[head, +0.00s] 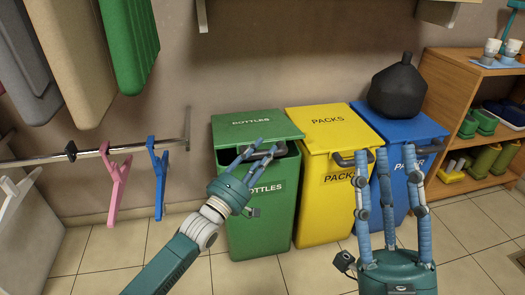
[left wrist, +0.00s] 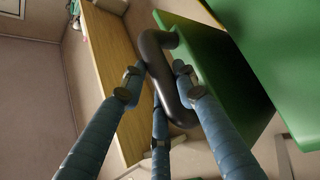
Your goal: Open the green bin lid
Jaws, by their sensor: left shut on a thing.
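The green bin (head: 262,215), labelled BOTTLES, stands at the left of three bins. Its green lid (head: 250,125) is on top, with a dark gap under its front edge, so it looks slightly raised. My left gripper (head: 263,150) is at the lid's front edge, shut on the dark handle. In the left wrist view the curved handle (left wrist: 152,60) lies between my fingers, fixed to the green lid (left wrist: 225,85). My right gripper (head: 388,155) is open and empty, fingers up, in front of the yellow and blue bins.
The yellow bin (head: 320,205) and blue bin (head: 404,185) stand close on the right, lids down. A black bag-like object (head: 397,90) sits on the blue lid. A rail (head: 95,153) with pink and blue hangers is on the left. A wooden shelf (head: 445,75) is at the right.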

